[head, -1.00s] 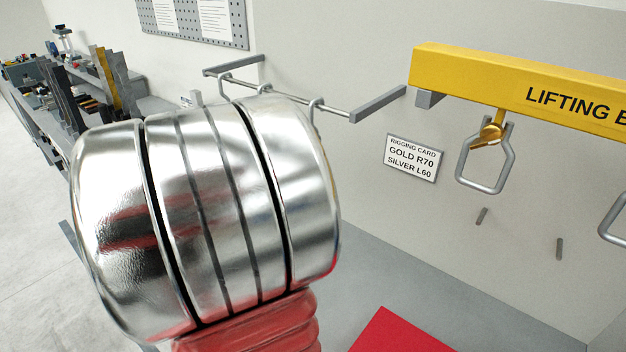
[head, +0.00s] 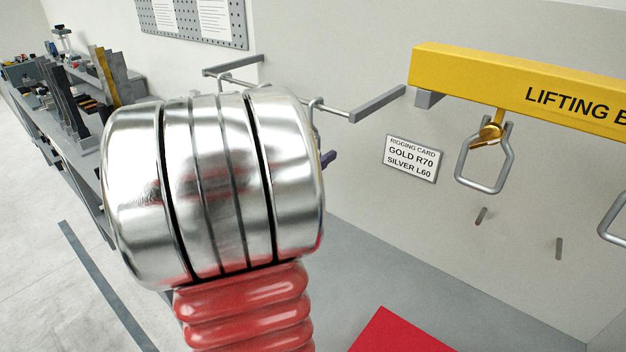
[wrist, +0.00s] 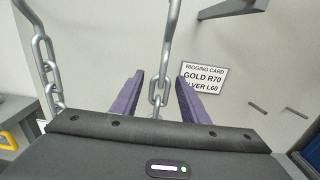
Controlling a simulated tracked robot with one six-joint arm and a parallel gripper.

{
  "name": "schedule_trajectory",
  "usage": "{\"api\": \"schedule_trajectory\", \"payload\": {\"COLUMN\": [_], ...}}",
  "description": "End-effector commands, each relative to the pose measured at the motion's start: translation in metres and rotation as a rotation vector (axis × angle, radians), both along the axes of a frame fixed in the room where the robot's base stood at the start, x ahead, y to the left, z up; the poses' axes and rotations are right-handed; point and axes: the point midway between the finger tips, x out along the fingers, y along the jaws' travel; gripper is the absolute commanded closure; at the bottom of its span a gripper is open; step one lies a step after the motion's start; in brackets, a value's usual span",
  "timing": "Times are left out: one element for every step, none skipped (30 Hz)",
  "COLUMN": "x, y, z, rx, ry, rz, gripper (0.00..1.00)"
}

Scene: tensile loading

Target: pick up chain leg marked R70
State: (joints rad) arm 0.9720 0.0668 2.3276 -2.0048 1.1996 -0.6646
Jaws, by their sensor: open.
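In the wrist view my gripper (wrist: 160,78) is open, with one purple finger on each side of a grey metal chain (wrist: 158,91). The chain hangs between the fingers from a long upper link, and its lower part goes out of sight behind my gripper body. A second grey chain (wrist: 46,62) hangs to the left, outside the fingers. No R70 marking shows on either chain, so I cannot tell which is R70. In the head view my arm hides the chains and most of my gripper; one purple fingertip (head: 328,158) shows at its right.
A wall rack (head: 335,107) with hooks is partly behind my arm. The rigging card (head: 411,159) reads gold R70, silver L60. A yellow lifting beam (head: 520,85) with a hanging shackle-like ring (head: 484,165) is at right. A cluttered bench (head: 70,140) stands left.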

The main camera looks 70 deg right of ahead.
Motion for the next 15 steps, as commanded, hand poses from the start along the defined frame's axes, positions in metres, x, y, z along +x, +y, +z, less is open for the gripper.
{"api": "schedule_trajectory", "payload": {"x": [-0.003,-0.004,-0.005,-0.007,-0.008,-0.009,-0.010,-0.011,-0.012,-0.012,-0.012,-0.012,-0.012,-0.012,-0.012], "y": [-0.007,-0.012,-0.017,-0.021,-0.024,-0.027,-0.030,-0.032,-0.034,-0.035,-0.035,-0.035,-0.035,-0.035,-0.035], "z": [0.000,0.001,0.001,0.001,0.001,0.001,0.001,0.001,0.002,0.002,0.002,0.002,0.002,0.002,0.002], "rx": [0.000,0.001,0.000,0.000,0.000,0.001,0.001,0.000,0.000,0.000,0.000,0.000,0.000,0.000,0.000], "ry": [0.000,0.000,0.000,0.000,0.000,0.000,-0.001,-0.001,-0.001,-0.001,-0.001,-0.001,-0.001,-0.001,-0.001], "rz": [-0.003,-0.003,-0.003,-0.004,-0.003,-0.002,-0.002,-0.002,-0.002,-0.001,0.000,0.000,0.001,0.001,0.001], "gripper": [0.59,0.59,0.59,0.59,0.59,0.59,0.59,0.59,0.59,0.59,0.59,0.59,0.59,0.59,0.59]}}
